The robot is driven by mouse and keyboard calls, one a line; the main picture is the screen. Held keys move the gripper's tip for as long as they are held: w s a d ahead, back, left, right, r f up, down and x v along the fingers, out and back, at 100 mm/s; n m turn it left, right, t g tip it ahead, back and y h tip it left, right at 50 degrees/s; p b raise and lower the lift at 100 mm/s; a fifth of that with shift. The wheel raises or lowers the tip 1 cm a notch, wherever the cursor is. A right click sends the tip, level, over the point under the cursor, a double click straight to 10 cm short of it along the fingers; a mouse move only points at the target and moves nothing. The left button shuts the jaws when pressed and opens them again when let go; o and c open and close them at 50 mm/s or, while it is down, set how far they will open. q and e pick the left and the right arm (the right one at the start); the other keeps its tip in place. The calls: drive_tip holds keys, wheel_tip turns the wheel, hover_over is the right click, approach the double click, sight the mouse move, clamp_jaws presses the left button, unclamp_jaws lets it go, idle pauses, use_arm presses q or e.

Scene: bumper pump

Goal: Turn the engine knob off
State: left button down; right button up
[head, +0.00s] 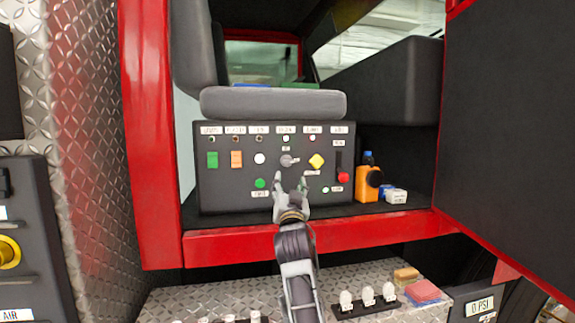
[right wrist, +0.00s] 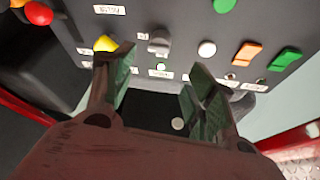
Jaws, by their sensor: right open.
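A dark control panel (head: 222,190) stands below the seat in the red-framed cab opening. A grey knob (head: 287,160) sits near its middle, with small labels around it too blurred to read; I take it as the engine knob. My right gripper (head: 291,181) is open in front of the panel, just below the knob. In the right wrist view, which is turned over, the grey knob (right wrist: 159,43) lies beyond the gap between the open fingers (right wrist: 156,76). The fingers are empty and appear apart from the knob. My left gripper is not in view.
Near the knob are a yellow knob (head: 316,161), a white button (head: 259,158), a green button (head: 260,183) and a red-knobbed lever (head: 343,177). Green (head: 212,159) and orange (head: 236,159) switches sit left. An orange bottle (head: 368,183) stands right of the panel. A black door (head: 510,130) bounds the right.

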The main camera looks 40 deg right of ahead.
sight(288, 164)
drive_tip(key=shift+p+x, duration=0.75)
drive_tip(key=shift+x, duration=5)
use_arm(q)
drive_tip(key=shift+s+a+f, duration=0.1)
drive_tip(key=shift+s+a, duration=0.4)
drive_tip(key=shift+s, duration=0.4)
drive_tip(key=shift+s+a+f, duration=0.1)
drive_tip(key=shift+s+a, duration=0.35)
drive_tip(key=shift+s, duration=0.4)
use_arm(e)
drive_tip(key=shift+w+d+r, duration=0.25)
drive_tip(key=shift+w+d, duration=0.15)
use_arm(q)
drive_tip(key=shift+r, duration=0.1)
use_arm(e)
drive_tip(key=c, duration=1)
